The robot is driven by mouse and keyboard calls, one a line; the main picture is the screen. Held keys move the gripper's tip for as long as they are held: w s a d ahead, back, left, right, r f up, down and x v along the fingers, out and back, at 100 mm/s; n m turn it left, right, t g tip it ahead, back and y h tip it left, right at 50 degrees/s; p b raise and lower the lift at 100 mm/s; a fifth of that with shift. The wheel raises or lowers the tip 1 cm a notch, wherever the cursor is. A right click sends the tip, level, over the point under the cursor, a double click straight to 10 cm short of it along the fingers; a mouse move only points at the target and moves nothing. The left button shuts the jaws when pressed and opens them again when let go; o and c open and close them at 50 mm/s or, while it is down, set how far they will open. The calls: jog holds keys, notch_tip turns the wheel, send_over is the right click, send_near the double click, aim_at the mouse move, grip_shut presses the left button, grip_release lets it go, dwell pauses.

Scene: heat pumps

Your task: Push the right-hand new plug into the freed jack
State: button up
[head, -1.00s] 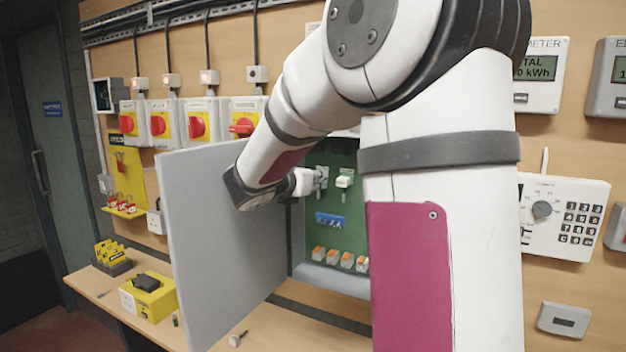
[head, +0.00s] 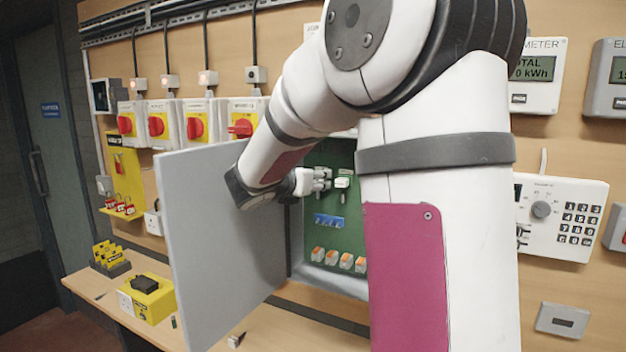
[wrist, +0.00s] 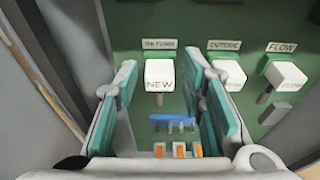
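In the wrist view, a white plug marked NEW (wrist: 159,76) sits at the jack under the RETURN label (wrist: 159,44). It looks seated, though its depth is hard to judge. My gripper (wrist: 160,78) has its teal-padded fingers on both sides of this plug, with a visible gap at each side. In the head view, my gripper (head: 318,181) is inside the open grey cabinet, in front of the green board (head: 345,222); my arm hides part of the board. To the right in the wrist view are white plugs at the OUTSIDE (wrist: 229,76) and FLOW (wrist: 287,76) labels.
Below the plugs are a blue strip (wrist: 172,121) with pins and several orange-and-white connectors (head: 331,258). The open cabinet door (head: 215,245) stands close to the left of my wrist. A small loose plug (head: 236,341) lies on the bench.

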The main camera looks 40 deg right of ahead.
dwell(0.3)
jog(key=f+p+v, duration=0.1)
jog(key=f+v, duration=0.1)
jog(key=v, duration=1.1)
jog(key=shift+s+a+f, duration=0.2)
jog(key=shift+a, duration=0.4)
dwell(0.7)
